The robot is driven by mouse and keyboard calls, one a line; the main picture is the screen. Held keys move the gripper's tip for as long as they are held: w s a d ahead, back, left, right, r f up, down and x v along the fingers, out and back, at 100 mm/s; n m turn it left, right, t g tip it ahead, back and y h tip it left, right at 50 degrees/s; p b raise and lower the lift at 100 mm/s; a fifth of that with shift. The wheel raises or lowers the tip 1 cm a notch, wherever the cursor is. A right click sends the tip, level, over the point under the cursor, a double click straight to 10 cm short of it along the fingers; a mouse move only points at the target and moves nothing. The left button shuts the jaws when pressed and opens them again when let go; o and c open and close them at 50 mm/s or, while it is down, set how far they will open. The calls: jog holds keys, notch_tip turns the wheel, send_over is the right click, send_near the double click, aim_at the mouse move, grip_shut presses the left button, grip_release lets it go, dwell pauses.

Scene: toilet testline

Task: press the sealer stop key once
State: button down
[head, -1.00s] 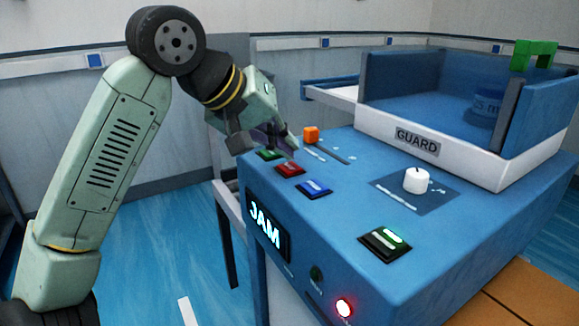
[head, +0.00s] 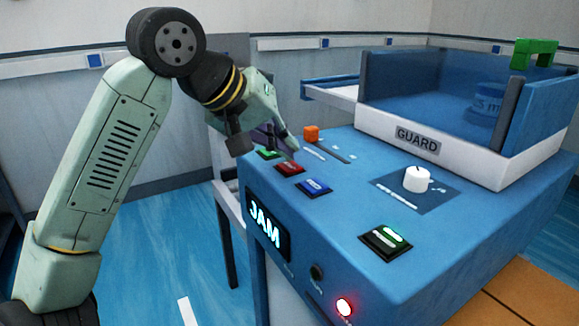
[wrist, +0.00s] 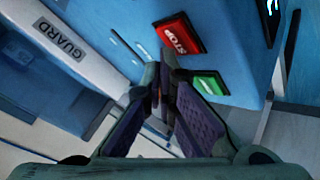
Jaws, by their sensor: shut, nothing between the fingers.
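The red key (head: 289,168), marked STOP in the wrist view (wrist: 179,36), is set in the blue machine's top panel, between a green key (head: 268,153) and a blue key (head: 313,187). My gripper (head: 293,147) is shut and empty, pointing down over the panel just behind the red key. In the wrist view its fingertips (wrist: 167,68) are beside the red key's near edge, left of the green key (wrist: 210,84). They look off the key's face. I cannot tell whether they touch the panel.
An orange knob with a slot (head: 311,133) is close behind the gripper. A white dial (head: 417,179) and a lit green key (head: 385,240) are to the right. The guard (head: 430,160) rises at the back. The front display (head: 266,226) reads JAM, above a lit red lamp (head: 344,307).

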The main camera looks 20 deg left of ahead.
aim_at(286, 164)
jog(key=shift+f+b, duration=0.4)
jog(key=shift+f, duration=0.25)
dwell(0.5)
jog(key=shift+r, duration=0.15)
jog(key=shift+r+p, duration=0.65)
jog(key=shift+r, duration=0.05)
jog(key=shift+r, duration=0.1)
notch_tip(286, 164, up, 5)
jog(key=p, duration=0.4)
jog(key=shift+d, duration=0.1)
dwell(0.7)
